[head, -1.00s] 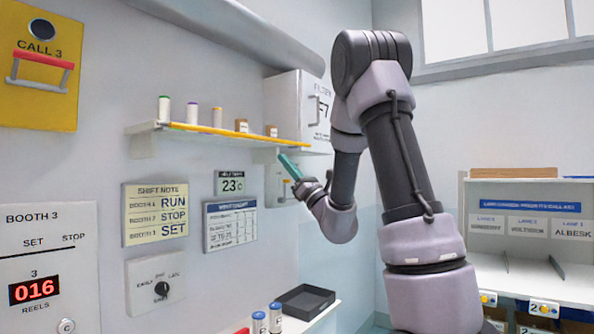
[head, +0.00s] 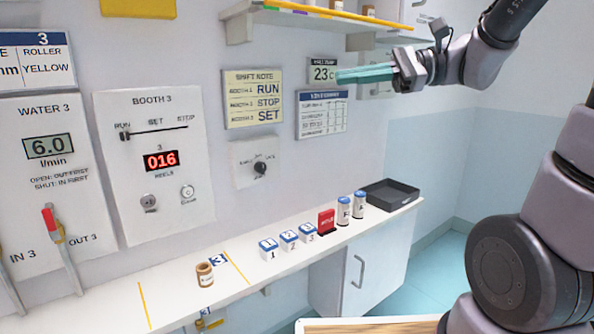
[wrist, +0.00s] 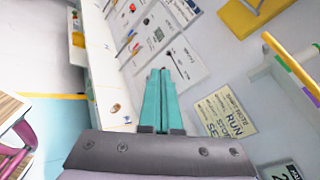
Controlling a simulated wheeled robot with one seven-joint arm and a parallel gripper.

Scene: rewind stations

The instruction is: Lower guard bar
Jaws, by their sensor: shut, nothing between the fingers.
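A yellow CALL 3 box shows only as its lower edge (head: 152,8) at the top of the head view. The wrist view shows part of what looks like the same yellow box (wrist: 240,18) at the top right, with a short grey piece of bar (wrist: 252,6) on it. The bar's red part and the button are out of view now. My gripper (head: 340,77) is shut and empty, its teal fingers pointing left in front of the wall by the 23 C display. In the wrist view the fingers (wrist: 160,72) lie together, apart from the yellow box.
A wall shelf (head: 300,14) with a yellow front strip is above my gripper. Below, a long white counter (head: 180,290) holds a brown jar (head: 205,275), several blue-topped blocks, a red block (head: 326,221) and a black tray (head: 388,194). The Booth 3 panel (head: 150,200) is on the wall.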

